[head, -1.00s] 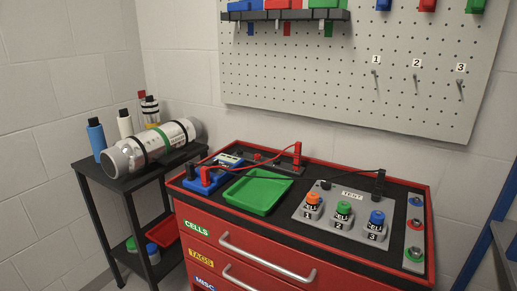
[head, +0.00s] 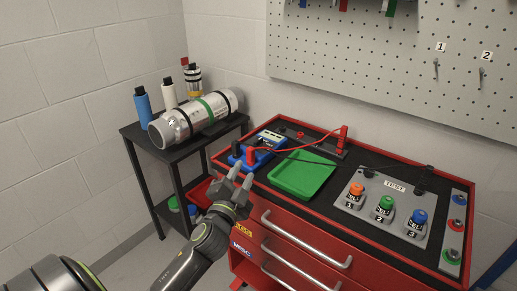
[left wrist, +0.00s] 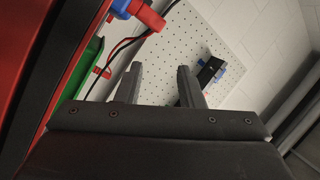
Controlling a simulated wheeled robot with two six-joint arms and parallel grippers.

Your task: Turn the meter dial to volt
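The blue meter (head: 266,141) lies on the black top of the red cabinet, at its left end. A red plug (head: 251,156) and a black plug (head: 236,149) stand at its near end. Its dial is too small to read. My left gripper (head: 236,174) is open and empty, in front of the cabinet's left front edge, just below the meter in the picture. In the left wrist view, my fingers (left wrist: 160,76) are apart, with a red plug (left wrist: 143,14) and a bit of blue meter (left wrist: 121,7) beyond them at the upper left. My right gripper is out of view.
A green tray (head: 302,190) lies right of the meter. A red lead (head: 312,141) and a black lead run above the top. A grey test panel (head: 352,203) holds three coloured cells. A black side stand (head: 160,148) with a cylinder is at the left.

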